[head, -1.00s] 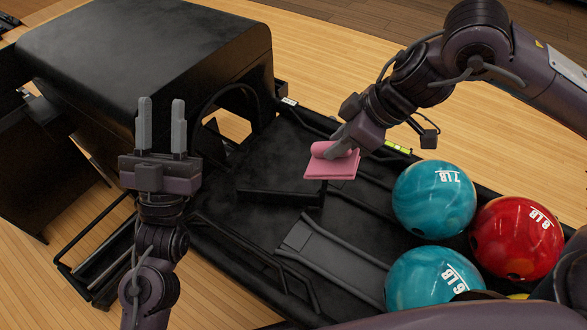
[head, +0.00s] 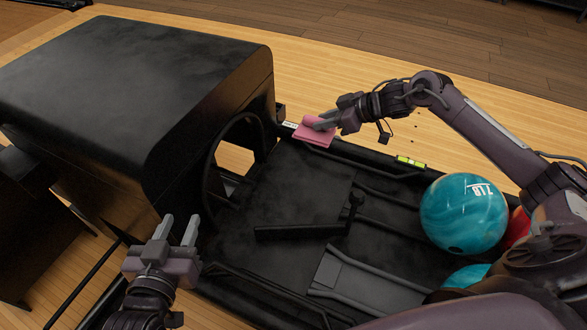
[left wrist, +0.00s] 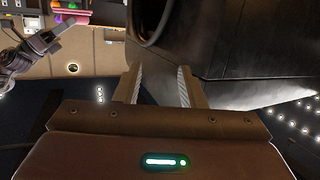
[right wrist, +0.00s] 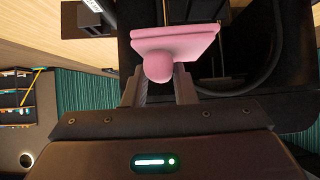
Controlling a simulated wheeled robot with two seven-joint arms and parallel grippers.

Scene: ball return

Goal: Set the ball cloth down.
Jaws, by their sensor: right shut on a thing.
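The pink ball cloth (head: 314,136) is folded, with a rounded fold on top. My right gripper (head: 328,122) is shut on it, over the far edge of the black ball return, near a small white label (head: 290,125). In the right wrist view the cloth (right wrist: 175,45) sits between the fingertips (right wrist: 159,82), its flat part spread beyond them. Whether its underside touches the rim I cannot tell. My left gripper (head: 177,230) is open and empty, left of the ball return's tray; its spread fingers also show in the left wrist view (left wrist: 160,85).
The black ball return tray (head: 290,195) has a large hood (head: 130,95) at left. A teal ball (head: 464,213), a red ball (head: 517,228) and another teal ball (head: 466,277) lie at right. A green-yellow level (head: 411,162) is on the far rim. The tray's middle is clear of balls.

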